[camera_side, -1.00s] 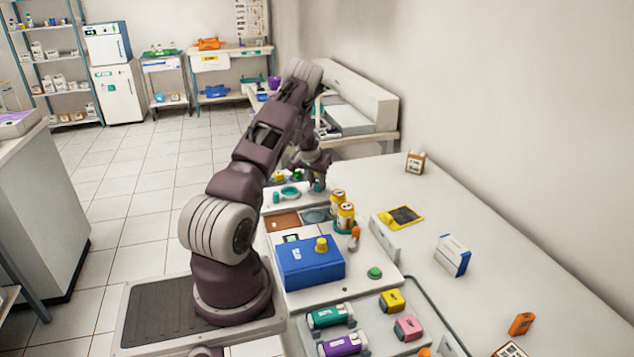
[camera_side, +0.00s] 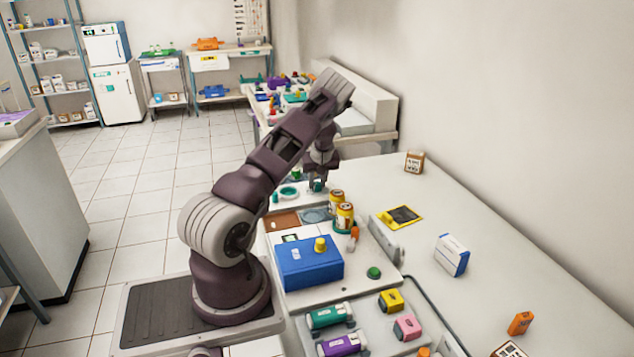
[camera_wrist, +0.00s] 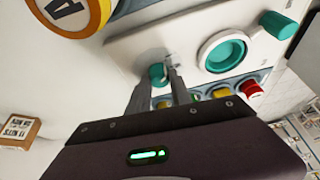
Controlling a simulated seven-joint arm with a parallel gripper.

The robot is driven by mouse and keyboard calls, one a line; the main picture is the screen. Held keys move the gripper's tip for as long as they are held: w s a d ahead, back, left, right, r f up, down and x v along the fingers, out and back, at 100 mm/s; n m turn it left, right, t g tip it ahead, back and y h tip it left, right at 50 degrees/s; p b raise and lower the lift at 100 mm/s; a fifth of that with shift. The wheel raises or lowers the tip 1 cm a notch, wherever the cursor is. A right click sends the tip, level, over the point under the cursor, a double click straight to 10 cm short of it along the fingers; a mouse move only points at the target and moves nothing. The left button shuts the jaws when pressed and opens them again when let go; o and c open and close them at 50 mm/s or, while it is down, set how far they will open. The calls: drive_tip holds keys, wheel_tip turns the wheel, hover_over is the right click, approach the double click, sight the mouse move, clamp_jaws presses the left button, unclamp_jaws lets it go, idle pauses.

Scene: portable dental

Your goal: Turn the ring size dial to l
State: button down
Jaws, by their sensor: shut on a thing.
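My gripper (camera_wrist: 160,82) is shut with its two fingers around a small teal knob (camera_wrist: 157,74) on the white panel of the device. In the side view, my gripper (camera_side: 318,183) is at this knob at the far end of the long white unit, and its fingers partly hide it. I cannot read a letter scale or a pointer, so the dial's setting is not visible.
Red (camera_wrist: 250,90) and yellow (camera_wrist: 220,92) knobs line the panel edge close to my fingers. Yellow-topped jars (camera_side: 344,213) stand nearer the camera, by a blue box (camera_side: 310,262).

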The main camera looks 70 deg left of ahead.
drive_tip(key=shift+n, duration=0.4)
drive_tip(key=c, duration=1.2)
unclamp_jaws()
drive_tip(key=shift+o, duration=0.2)
drive_tip(key=v, duration=0.7)
drive_tip(key=shift+w, duration=0.15)
drive_tip(key=shift+r, duration=0.15)
